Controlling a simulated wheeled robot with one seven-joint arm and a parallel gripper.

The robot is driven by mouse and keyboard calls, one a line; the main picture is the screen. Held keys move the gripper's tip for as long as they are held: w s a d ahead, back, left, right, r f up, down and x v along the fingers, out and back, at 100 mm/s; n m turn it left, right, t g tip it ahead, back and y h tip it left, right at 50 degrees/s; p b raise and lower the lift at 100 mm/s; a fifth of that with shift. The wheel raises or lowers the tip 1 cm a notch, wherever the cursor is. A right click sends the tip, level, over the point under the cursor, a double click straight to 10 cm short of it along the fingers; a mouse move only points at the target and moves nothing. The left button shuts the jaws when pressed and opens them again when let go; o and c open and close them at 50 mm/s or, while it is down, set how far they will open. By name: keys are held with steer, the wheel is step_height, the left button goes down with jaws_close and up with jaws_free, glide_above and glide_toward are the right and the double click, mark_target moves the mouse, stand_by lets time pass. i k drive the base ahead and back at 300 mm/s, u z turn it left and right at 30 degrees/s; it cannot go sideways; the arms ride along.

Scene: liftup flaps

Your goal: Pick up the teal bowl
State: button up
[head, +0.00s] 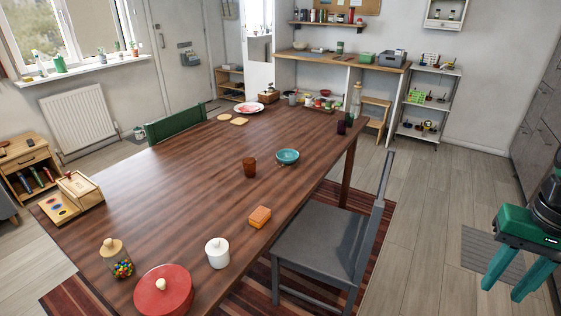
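The teal bowl (288,157) stands upright on the dark wooden table (190,185), near the table's right edge. My gripper (507,284) is at the far right of the head view, well apart from the bowl and out over the floor. Its two teal fingers point down and are spread apart, with nothing between them.
A brown cup (249,168) stands just left of the bowl. An orange box (260,217), a white lidded jar (217,253) and a red lidded pot (163,291) are nearer. A grey chair (325,245) stands at the table's right side, between bowl and gripper.

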mark_target(286, 157)
steer(key=i, duration=0.95)
steer(key=z, duration=0.1)
